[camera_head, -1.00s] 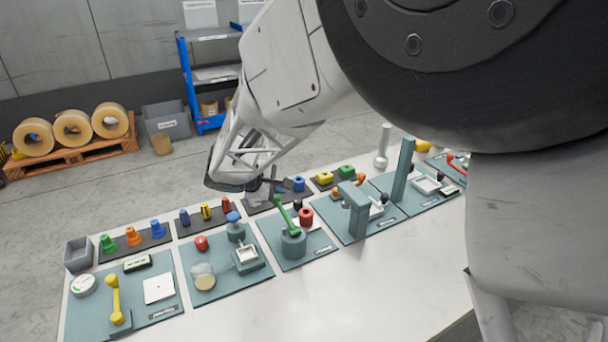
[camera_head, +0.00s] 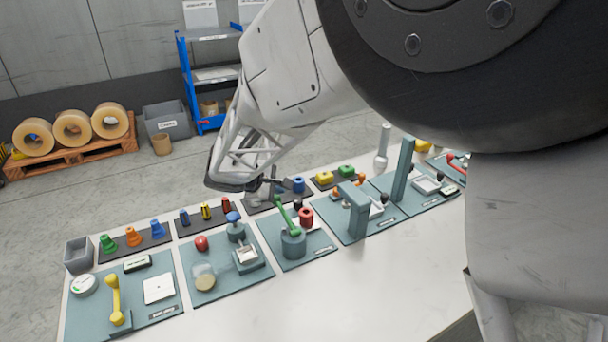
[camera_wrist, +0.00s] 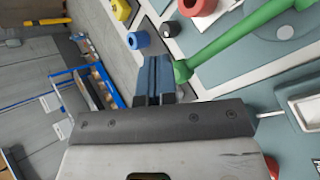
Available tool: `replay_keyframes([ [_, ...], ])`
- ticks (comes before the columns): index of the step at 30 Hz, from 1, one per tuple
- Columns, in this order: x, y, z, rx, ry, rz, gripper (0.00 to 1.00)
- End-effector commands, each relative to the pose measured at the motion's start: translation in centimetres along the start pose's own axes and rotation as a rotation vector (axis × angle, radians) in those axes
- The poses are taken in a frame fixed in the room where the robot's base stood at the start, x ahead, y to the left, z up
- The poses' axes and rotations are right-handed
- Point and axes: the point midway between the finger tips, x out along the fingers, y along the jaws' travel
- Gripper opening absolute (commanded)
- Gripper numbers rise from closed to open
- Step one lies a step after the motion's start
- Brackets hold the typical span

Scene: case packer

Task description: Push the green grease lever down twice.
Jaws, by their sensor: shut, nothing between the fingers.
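The green grease lever (camera_head: 287,217) rises from a round teal base (camera_head: 293,244) on a teal board, tilted with its upper end to the left. In the wrist view the lever (camera_wrist: 240,38) runs from the upper right down to a knob beside my fingertips. My gripper (camera_head: 272,184) is just above and behind the lever's upper end in the head view. In the wrist view my gripper (camera_wrist: 154,72) has its fingers together with nothing between them. The fingertips are close to the knob; I cannot tell whether they touch it.
A red ring-shaped part (camera_head: 306,217) stands right of the lever. A blue part (camera_head: 298,184) is behind, near my gripper. A teal post (camera_head: 356,212) stands on the board to the right. The white table front (camera_head: 390,290) is clear.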

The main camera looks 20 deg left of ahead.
Motion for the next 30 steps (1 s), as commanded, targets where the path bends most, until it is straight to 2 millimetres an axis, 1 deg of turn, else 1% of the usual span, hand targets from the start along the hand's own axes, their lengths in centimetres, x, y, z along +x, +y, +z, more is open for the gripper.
replay_keyframes([
  [11, 0.54, -0.39, -0.40, -0.001, 0.000, 0.000, 0.00],
  [30, 0.68, -0.49, -0.50, 0.000, 0.000, 0.000, 0.00],
])
